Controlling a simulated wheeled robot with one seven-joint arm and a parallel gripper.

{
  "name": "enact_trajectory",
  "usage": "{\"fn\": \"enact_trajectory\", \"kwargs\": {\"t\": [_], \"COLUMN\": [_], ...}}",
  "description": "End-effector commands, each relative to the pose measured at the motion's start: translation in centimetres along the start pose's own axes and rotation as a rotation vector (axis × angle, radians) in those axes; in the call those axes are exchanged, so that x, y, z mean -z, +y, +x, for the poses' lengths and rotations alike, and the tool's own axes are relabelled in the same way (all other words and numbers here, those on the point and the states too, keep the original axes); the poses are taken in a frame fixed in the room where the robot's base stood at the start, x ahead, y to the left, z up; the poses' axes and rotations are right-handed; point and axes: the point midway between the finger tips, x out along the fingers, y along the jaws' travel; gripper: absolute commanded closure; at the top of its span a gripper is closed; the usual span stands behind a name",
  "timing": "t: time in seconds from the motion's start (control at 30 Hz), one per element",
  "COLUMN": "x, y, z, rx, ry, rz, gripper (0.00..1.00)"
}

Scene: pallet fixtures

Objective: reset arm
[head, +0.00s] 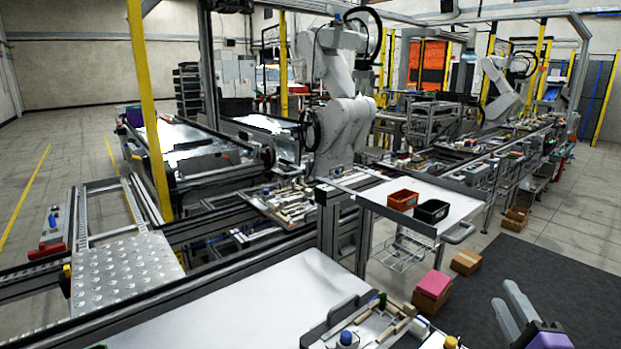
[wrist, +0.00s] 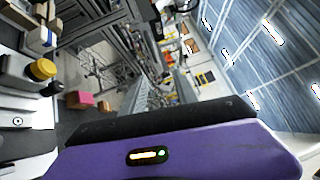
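My gripper (head: 503,293) shows at the lower right of the head view, with a purple body and two grey fingers pointing up and left. The fingers stand apart with a narrow gap and nothing between them. It is above the dark floor mat, to the right of the pallet fixture (head: 372,325), and touches nothing that I can see.
A white table (head: 235,305) lies at the front. A trolley with an orange bin (head: 403,200) and a black bin (head: 431,211) stands beyond. A pink box (head: 433,285) and a cardboard box (head: 466,262) are left of my gripper. The dark mat (head: 545,265) around it looks clear.

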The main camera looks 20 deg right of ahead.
Motion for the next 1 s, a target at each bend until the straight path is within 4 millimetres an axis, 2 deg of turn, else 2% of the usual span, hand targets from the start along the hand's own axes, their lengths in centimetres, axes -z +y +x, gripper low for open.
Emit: {"fn": "enact_trajectory", "kwargs": {"t": [0.17, 0.33, 0.47, 0.77, 0.87, 1.0], "x": [0.3, 0.5, 0.1, -2.9, -4.6, -7.3], "y": [-0.7, -2.2, -2.7, -0.8, 0.3, 2.1], "z": [0.0, -0.2, -1.3, -6.5, -9.2, -14.1], "rx": [0.025, 0.066, 0.086, 0.081, 0.075, 0.07], "ry": [0.016, 0.042, 0.061, 0.046, 0.017, -0.053], "rz": [-0.101, -0.247, -0.406, -0.813, -0.966, -1.195], "gripper": [0.64, 0.64, 0.64, 0.64, 0.64, 0.64]}}
